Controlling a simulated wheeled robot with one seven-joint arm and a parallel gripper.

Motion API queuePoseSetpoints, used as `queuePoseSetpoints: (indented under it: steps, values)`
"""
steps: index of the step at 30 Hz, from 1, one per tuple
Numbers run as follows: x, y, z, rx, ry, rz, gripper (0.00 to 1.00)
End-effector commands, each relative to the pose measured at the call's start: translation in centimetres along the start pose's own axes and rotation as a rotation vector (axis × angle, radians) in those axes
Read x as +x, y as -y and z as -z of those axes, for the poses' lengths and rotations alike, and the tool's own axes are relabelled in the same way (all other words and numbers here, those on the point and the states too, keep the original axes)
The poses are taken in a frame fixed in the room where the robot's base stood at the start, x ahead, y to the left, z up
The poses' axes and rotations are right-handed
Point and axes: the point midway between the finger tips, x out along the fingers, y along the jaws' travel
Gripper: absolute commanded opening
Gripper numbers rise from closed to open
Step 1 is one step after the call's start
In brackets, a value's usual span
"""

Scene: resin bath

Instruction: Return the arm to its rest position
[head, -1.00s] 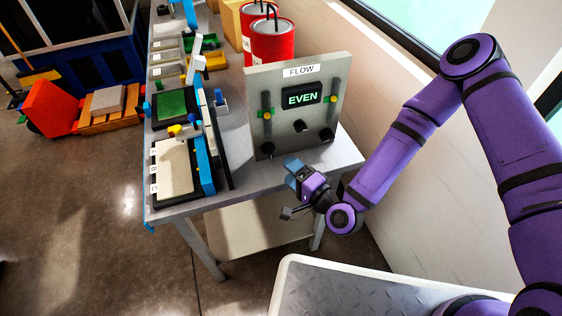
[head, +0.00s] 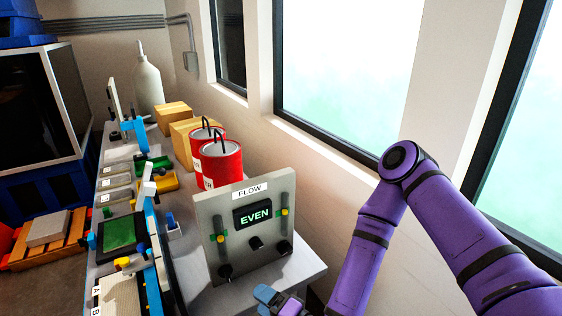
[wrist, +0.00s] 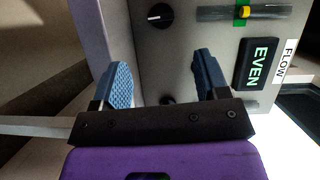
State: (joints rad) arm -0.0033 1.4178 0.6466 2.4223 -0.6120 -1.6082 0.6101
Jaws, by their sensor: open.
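My purple arm comes in from the right in the head view, folded at its elbow. My gripper (head: 278,300) is at the bottom edge of the head view, partly cut off, in front of the flow panel (head: 212,210). In the wrist view my gripper (wrist: 160,88) has its two blue fingers wide apart with nothing between them. The grey flow panel (wrist: 180,45) shows behind the fingers, with its display (wrist: 262,62) reading EVEN. Contact between fingers and panel cannot be told.
The bench (head: 290,280) carries the panel, red canisters (head: 220,165), cardboard boxes (head: 173,116), a white bottle (head: 148,83) and several trays at left. A wall with windows (head: 345,75) runs along the right. A wooden pallet (head: 45,240) stands left of the bench.

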Motion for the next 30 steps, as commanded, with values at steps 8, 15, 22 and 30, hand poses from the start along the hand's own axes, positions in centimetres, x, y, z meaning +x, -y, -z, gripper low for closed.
queuePoseSetpoints:
  steps: [8, 15, 22, 30]
  values:
    - [0.8, 1.4, 3.2, -0.242, 0.116, -0.117, 0.68]
    - [0.5, 3.0, 7.3, -0.472, 0.202, -0.271, 0.68]
    - [-0.8, 5.4, 11.8, -0.663, 0.248, -0.435, 0.68]
    - [-3.6, 9.6, 17.1, -0.836, 0.264, -0.639, 0.68]
